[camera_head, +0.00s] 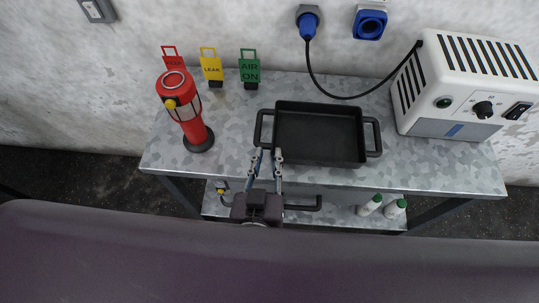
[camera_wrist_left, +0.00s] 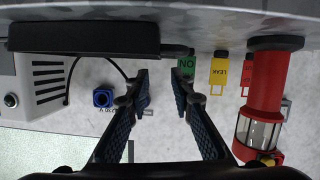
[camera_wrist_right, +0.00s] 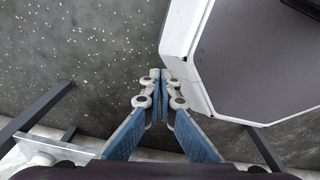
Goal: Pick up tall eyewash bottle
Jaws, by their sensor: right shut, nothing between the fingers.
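Two white bottles with green caps lie or stand on the lower shelf; one (camera_head: 369,206) is left of the other (camera_head: 394,209). The table top hides part of them, and I cannot tell which is the tall eyewash bottle. My left gripper (camera_head: 265,157) is open and empty at the table's front edge, by the black tray's front left corner. It also shows open in the left wrist view (camera_wrist_left: 160,86). My right gripper (camera_wrist_right: 165,80) is shut and empty in the right wrist view, above dark speckled floor and apart from the bottles.
The black two-handled tray (camera_head: 318,163) sits mid-table. A red lantern-like device (camera_head: 185,108) stands at left, with red, yellow (camera_head: 211,67) and green (camera_head: 249,70) tags behind. A white powered box (camera_head: 465,80) fills the right. The lower shelf (camera_head: 330,216) lies under the table's front edge.

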